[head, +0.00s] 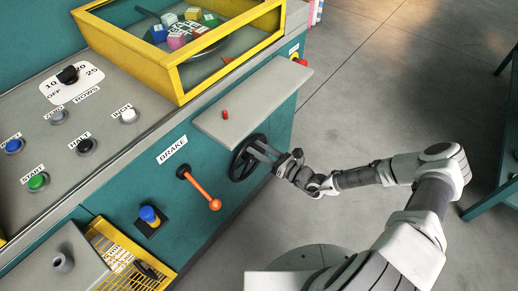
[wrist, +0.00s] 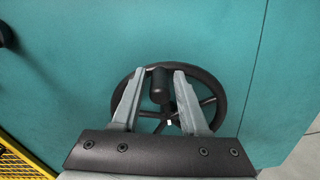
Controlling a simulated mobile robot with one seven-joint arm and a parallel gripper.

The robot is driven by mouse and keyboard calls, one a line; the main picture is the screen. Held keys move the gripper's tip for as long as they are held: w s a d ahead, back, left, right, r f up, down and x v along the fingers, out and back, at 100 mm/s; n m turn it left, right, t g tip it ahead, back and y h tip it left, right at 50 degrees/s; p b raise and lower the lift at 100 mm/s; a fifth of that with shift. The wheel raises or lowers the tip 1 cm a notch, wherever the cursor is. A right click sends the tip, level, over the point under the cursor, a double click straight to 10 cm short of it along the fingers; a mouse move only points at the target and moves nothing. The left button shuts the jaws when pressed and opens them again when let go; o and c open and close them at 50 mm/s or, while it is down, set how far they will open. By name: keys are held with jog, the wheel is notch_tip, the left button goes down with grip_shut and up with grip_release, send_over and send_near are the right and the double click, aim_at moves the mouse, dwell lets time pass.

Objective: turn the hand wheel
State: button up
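The hand wheel (head: 237,165) is a black spoked wheel on the teal front of the machine, below a grey shelf. In the wrist view the wheel (wrist: 236,87) faces me, and its dark handle knob (wrist: 159,86) stands out near the top of the rim. My gripper (head: 257,150) reaches the wheel from the right in the head view. In the wrist view the two fingers of my gripper (wrist: 163,72) are apart, one on each side of the knob, with visible gaps. A small white mark shows near the wheel's lower middle.
A grey shelf (head: 255,100) with a small red peg juts out above the wheel. An orange brake lever (head: 201,190) and a blue-and-yellow knob (head: 149,215) are to the left. A yellow mesh basket (head: 115,250) is lower left. Open floor lies to the right.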

grip_shut()
dwell(1.2)
